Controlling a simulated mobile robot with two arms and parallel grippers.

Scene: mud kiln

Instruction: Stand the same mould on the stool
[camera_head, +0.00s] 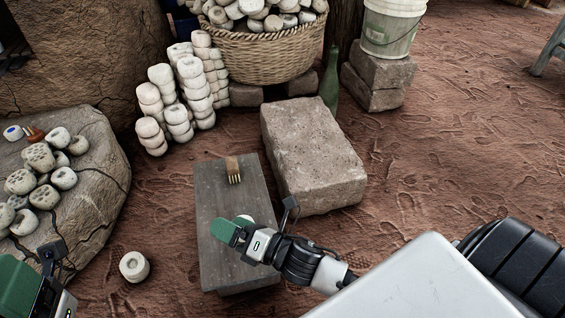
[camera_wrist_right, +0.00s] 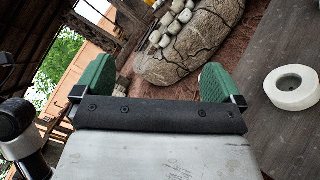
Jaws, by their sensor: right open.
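The stool (camera_head: 222,185) is a low, dark grey wooden bench in the middle of the head view. A small white ring-shaped mould (camera_wrist_right: 292,87) with a round hole sits on it, at the right of the right wrist view. In the head view only a sliver of the mould (camera_head: 246,218) shows behind my right gripper (camera_head: 236,231). The right gripper is open and empty over the stool, its green fingers apart, beside the mould. My left gripper (camera_head: 28,288) is at the lower left edge, partly cut off; its opening is unclear.
A stone block (camera_head: 312,155) stands close on the right. A similar white ring (camera_head: 134,266) lies on the ground. White pieces stand stacked (camera_head: 190,75) behind, and several lie on a boulder (camera_head: 100,215).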

